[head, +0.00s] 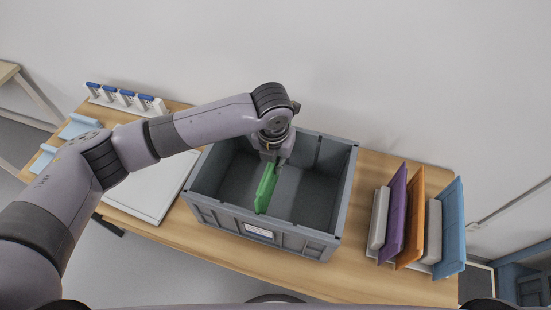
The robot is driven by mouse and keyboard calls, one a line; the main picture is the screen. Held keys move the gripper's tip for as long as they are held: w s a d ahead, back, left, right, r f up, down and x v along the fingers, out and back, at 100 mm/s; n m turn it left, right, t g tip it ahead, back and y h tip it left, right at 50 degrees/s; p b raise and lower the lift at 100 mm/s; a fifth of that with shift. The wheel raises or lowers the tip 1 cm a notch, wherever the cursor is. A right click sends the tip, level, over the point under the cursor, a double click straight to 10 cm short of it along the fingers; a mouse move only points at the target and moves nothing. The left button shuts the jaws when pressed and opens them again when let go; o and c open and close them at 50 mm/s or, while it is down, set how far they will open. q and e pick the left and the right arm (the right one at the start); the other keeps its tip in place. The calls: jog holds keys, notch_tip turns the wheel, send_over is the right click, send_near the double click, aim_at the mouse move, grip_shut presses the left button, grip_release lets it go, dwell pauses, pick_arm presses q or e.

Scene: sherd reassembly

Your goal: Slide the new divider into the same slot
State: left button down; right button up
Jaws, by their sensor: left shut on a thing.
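A green divider (266,188) is in the head view, in the middle of the grey crate (318,243). My left gripper (277,158) is shut on its far upper end, over the crate. The divider stands on edge, running from front to back, with its near end close to the crate's front wall. I cannot tell whether its edges sit in a slot. Vertical ribs show on the crate's inner walls, and the crate's inside looks otherwise empty. My right gripper is not in view.
A white board (150,193) lies left of the crate. Blue-topped white items (125,98) stand at the back left.

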aim_at(275, 179)
pick_arm(q)
jog(key=shift+f, duration=0.15)
jog(key=shift+f+b, duration=2.25)
jog(key=shift+f, duration=2.05)
jog(key=c, duration=1.6)
grip_release()
jog(key=shift+o, duration=0.2)
jog(key=r, duration=0.4)
jog(key=s+r, duration=0.1)
jog(key=r, duration=0.7)
jog(key=shift+s+a, duration=0.15)
jog(key=shift+s, duration=0.1)
